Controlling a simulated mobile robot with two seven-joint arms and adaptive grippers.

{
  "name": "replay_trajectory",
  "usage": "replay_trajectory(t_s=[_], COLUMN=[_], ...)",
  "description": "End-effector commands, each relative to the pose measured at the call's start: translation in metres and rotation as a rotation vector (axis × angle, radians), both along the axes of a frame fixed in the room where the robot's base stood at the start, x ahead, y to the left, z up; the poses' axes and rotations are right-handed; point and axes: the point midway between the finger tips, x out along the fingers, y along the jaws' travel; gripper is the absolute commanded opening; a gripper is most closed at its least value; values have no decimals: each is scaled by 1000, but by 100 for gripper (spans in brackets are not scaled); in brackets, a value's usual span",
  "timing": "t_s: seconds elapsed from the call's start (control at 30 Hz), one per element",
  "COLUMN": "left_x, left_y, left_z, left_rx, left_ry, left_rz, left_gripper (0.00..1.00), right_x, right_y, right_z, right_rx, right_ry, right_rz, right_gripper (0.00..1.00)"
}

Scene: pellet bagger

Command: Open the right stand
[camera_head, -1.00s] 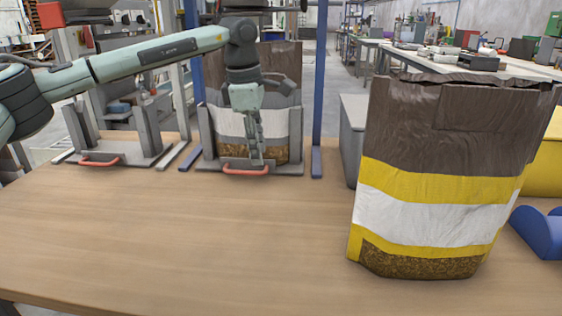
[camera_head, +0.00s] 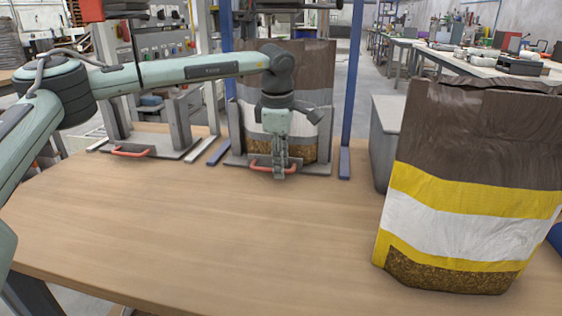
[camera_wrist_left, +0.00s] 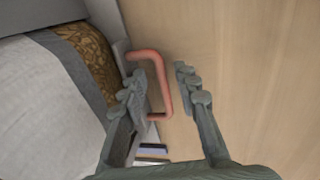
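The right stand (camera_head: 320,168) is a grey base with upright side plates at the table's far edge. The bag (camera_wrist_left: 45,110) shows beside the handle. My right gripper is not in view.
The left stand (camera_head: 165,150) with its own red handle (camera_head: 130,152) is empty. A large filled bag (camera_head: 470,190) stands on the table at the right. The middle of the wooden table (camera_head: 220,230) is clear. Blue posts (camera_head: 352,80) rise around the right stand.

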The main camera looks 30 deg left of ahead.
Motion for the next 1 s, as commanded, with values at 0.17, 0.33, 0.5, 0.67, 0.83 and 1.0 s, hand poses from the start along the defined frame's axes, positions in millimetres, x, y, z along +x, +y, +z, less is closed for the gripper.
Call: replay_trajectory(t_s=[0.17, 0.33, 0.5, 0.67, 0.83, 1.0], left_x=[0, 0, 0, 0, -1, -6], left_y=[0, 0, 0, 0, -1, -2], left_z=[0, 0, 0, 1, 0, 0], left_rx=[0, 0, 0, 0, -1, -1], left_ry=[0, 0, 0, 0, 0, 1], left_rz=[0, 0, 0, 0, 0, 0], left_gripper=[17, 0, 0, 0, 0, 0], right_x=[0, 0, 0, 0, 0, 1], right_y=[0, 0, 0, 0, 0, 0], right_z=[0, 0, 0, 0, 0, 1], right_rx=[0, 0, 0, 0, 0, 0], right_ry=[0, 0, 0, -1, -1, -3], right_rz=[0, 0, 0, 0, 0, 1], right_gripper=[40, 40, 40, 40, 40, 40])
